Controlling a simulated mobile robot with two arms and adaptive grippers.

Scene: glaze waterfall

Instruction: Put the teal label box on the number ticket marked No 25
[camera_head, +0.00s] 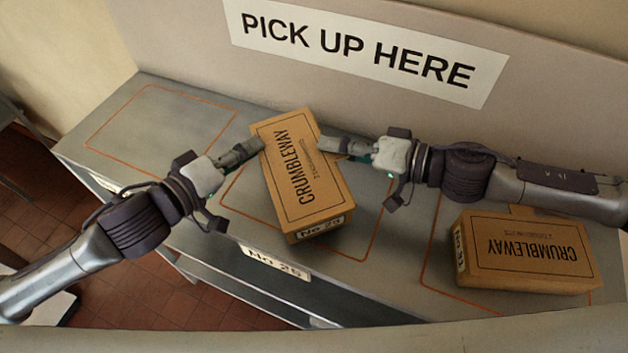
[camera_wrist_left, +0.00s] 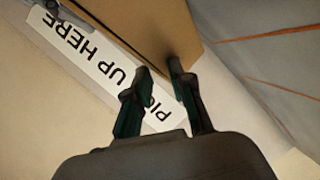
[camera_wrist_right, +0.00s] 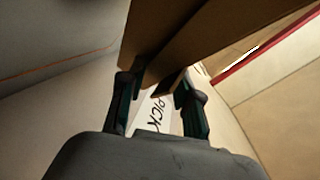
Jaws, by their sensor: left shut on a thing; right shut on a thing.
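A tan CRUMBLEWAY box (camera_head: 300,180) is over the middle orange outline on the grey counter, turned askew to it. Its white front label reads about No 25, and no teal shows on its visible faces. I cannot tell whether it touches the counter. My left gripper (camera_head: 250,149) is shut on the box's far left side, and my right gripper (camera_head: 330,146) is shut on its far right side. The box also shows between the fingers in the left wrist view (camera_wrist_left: 150,30) and the right wrist view (camera_wrist_right: 190,40). The number ticket No 25 (camera_head: 275,262) is on the counter's front edge.
A second CRUMBLEWAY box (camera_head: 530,250), its label reading about No 31, lies in the right outline. The left outline (camera_head: 155,130) is empty. A PICK UP HERE sign (camera_head: 360,50) is on the wall behind the counter (camera_head: 400,265).

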